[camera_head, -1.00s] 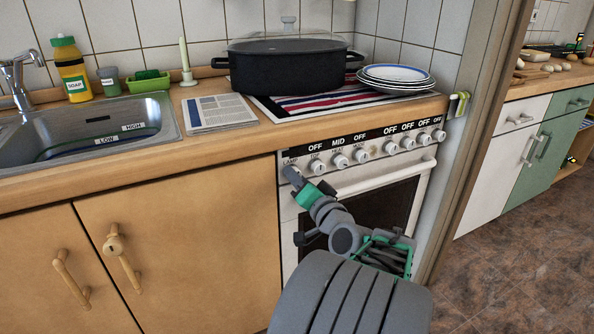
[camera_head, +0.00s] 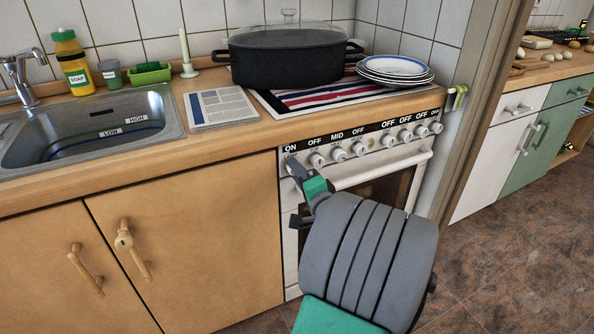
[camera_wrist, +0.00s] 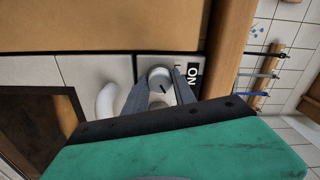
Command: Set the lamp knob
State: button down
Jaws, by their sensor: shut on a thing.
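The lamp knob (camera_wrist: 158,76) is a round white knob with a dark pointer line, at the left end of the stove panel (camera_head: 362,142). The label above it (camera_head: 291,148) reads ON, and ON also shows beside it in the wrist view. My gripper (camera_head: 291,165) is at that end of the panel and hides most of the knob in the head view. In the wrist view its two grey fingers (camera_wrist: 158,88) sit on either side of the knob, shut on it. The oven window (camera_head: 385,190) looks brownish and lit.
Several other white knobs (camera_head: 358,149) run to the right, labelled OFF except one at MID. The white oven handle (camera_head: 385,170) sticks out just below the panel. A black pot (camera_head: 285,65) and stacked plates (camera_head: 395,72) stand above. Open floor lies at the right.

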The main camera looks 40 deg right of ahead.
jog(key=c, duration=1)
grip_release()
jog(key=shift+c, duration=0.2)
jog(key=v, duration=0.7)
jog(key=shift+s+p, duration=0.35)
jog(key=shift+s, duration=0.05)
jog(key=shift+a, duration=0.15)
